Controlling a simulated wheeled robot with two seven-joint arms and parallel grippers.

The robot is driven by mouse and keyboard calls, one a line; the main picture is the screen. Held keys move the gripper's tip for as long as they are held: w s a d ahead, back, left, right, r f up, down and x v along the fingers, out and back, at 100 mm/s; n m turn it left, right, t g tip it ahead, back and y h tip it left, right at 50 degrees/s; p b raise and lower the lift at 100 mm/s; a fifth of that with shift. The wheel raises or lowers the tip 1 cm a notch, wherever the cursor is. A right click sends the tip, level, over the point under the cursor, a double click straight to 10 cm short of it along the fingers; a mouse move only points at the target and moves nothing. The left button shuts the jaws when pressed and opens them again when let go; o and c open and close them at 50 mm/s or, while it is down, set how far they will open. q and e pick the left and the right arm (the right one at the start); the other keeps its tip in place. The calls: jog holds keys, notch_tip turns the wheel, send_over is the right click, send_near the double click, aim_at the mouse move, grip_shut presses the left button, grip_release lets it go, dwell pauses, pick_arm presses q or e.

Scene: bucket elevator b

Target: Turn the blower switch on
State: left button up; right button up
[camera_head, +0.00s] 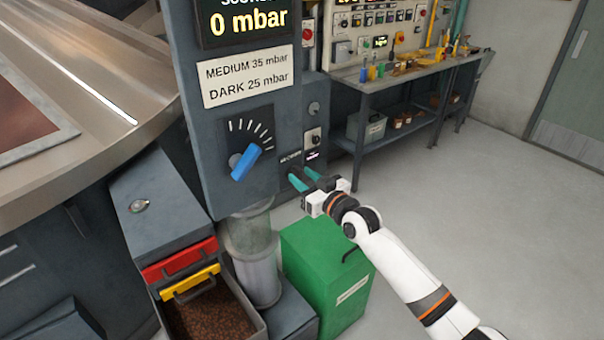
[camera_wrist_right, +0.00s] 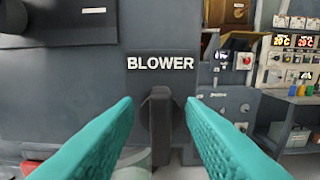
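The blower switch is a dark upright lever knob (camera_wrist_right: 160,125) under a white BLOWER label (camera_wrist_right: 160,63) in the right wrist view. Its handle stands vertical. My right gripper (camera_head: 300,176) has its teal fingers at the lower right of the grey control panel in the head view. In the right wrist view its two fingers are apart, one on each side of the knob, with gaps visible. In the head view the knob itself is hidden or too small to make out near the fingertips. My left gripper is not in view.
The panel (camera_head: 205,130) carries a blue dial knob (camera_head: 245,163) and a display (camera_head: 245,22) reading 0 mbar. A green box (camera_head: 325,265) stands below my right gripper. A bin (camera_head: 212,310) of brown beans is at lower left. A workbench (camera_head: 405,72) stands behind; the floor at right is clear.

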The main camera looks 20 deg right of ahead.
jog(key=shift+w+a, duration=0.15)
jog(key=shift+w, duration=0.45)
grip_shut()
